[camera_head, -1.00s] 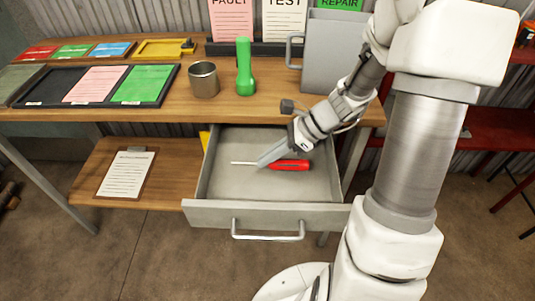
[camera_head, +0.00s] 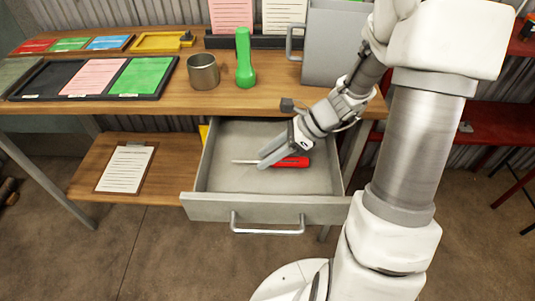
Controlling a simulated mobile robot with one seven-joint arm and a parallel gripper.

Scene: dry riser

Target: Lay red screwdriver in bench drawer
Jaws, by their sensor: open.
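The red screwdriver (camera_head: 293,162) lies inside the open bench drawer (camera_head: 320,180), its red handle to the right and its thin pale shaft to the left. The drawer is a grey box pulled out under the workbench, with a bar handle on its front. My gripper (camera_head: 263,159) reaches into the drawer from the upper right. Its two fingers are apart, over the middle of the screwdriver, and hide part of it. The screwdriver appears to rest on the drawer floor. I cannot tell whether a finger still touches it.
On the workbench (camera_head: 130,107) stand a metal cup (camera_head: 203,72), a green flashlight (camera_head: 244,62) and a grey bin (camera_head: 330,50). A black tray (camera_head: 35,90) holds pink and green cards. A clipboard (camera_head: 126,168) lies on the lower shelf. Floor in front of the drawer is clear.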

